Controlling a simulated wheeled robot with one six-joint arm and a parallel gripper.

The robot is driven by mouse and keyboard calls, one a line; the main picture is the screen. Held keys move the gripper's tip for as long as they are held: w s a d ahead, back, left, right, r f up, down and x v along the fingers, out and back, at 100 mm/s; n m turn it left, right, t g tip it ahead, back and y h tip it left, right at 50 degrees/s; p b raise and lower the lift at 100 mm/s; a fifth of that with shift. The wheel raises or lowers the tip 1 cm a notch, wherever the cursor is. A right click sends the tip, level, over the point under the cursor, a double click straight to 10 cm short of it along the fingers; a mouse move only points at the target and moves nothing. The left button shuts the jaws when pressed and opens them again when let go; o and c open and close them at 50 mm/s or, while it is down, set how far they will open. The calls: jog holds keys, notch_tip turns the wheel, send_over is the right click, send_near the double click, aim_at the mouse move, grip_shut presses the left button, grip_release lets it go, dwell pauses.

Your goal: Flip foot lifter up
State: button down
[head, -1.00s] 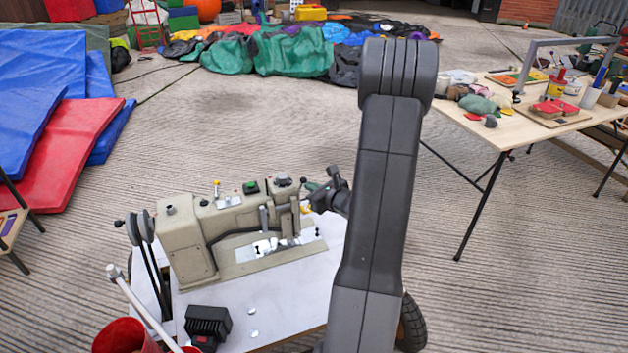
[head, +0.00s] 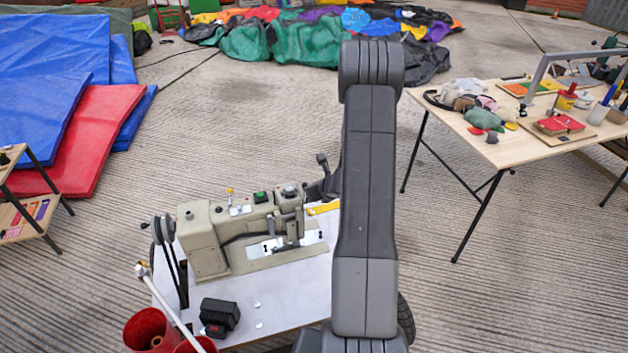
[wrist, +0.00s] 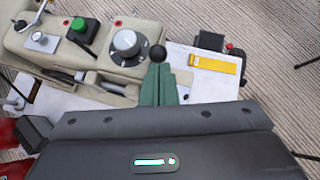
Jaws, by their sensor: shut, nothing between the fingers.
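The beige sewing machine (head: 235,225) stands on a white-topped table in the head view. Its head end, with a grey dial (wrist: 127,44) and a green button (wrist: 83,28), fills the upper left of the wrist view. A black ball knob (wrist: 157,53) shows just beyond my green fingertips; it looks like the end of the foot lifter lever, but its stem is hidden. My gripper (wrist: 158,72) is shut and empty, close to the knob at the machine's head end. I cannot tell whether they touch. The presser foot is not clear in the wrist view.
A yellow strip (wrist: 212,61) and a dark box lie on the white tabletop (head: 275,295) right of the machine. A black block (head: 219,316) and red buckets (head: 152,328) are at the front left. A wooden worktable (head: 545,145) stands at right. Concrete floor between is clear.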

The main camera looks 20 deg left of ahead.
jog(key=shift+g+h, duration=0.3)
jog(key=shift+h, duration=0.1)
jog(key=shift+w+a+r+p, duration=0.3)
jog(key=shift+w+a+p, duration=0.35)
jog(key=shift+w+p, duration=0.35)
jog(key=shift+w+a+r+p, duration=0.25)
jog(key=shift+w+a+p, duration=0.4)
jog(key=shift+w+p, duration=0.3)
jog(key=w+r+v, duration=0.1)
jog(key=v, duration=1.2)
jog(key=shift+w+b, duration=0.25)
jog(key=shift+b, duration=0.05)
